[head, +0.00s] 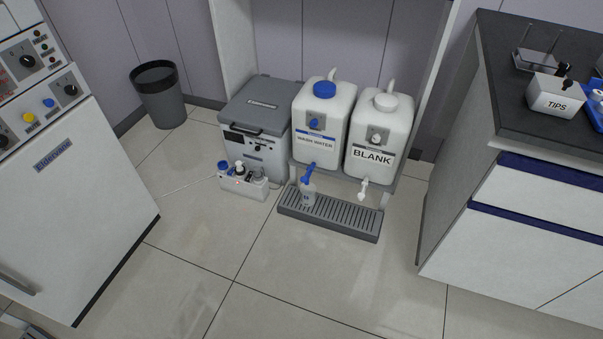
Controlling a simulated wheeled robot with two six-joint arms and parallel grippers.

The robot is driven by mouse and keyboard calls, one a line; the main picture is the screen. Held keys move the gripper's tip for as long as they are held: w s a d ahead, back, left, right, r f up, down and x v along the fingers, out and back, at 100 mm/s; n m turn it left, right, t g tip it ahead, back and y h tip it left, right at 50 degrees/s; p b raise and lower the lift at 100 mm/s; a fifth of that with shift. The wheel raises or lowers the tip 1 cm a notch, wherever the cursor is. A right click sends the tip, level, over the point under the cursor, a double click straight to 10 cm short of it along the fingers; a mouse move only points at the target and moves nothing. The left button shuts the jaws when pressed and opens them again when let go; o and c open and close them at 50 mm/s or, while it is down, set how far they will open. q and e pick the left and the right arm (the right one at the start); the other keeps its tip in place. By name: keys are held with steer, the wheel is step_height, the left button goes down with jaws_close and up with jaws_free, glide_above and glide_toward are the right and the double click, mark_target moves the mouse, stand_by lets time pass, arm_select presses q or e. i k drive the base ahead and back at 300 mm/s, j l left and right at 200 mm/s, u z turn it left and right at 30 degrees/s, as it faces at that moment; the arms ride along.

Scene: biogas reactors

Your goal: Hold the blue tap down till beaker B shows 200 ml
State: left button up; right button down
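The blue tap (309,174) is at the front of the white wash water container (318,135), which has a blue cap. Neither of my grippers can be made out in the view.
A grey-lidded cooler box (256,125) stands left of the containers, with a small rack of bottles (243,182) before it. A dark bin (159,95) stands behind left. A white cabinet (65,180) and a dark-topped bench (530,135) flank the open tiled floor (300,285).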

mark_target(303, 179)
steer(key=i+l+u, duration=0.45)
steer(key=i, duration=0.15)
steer(key=i+l+u, duration=0.5)
steer(key=l, duration=0.3)
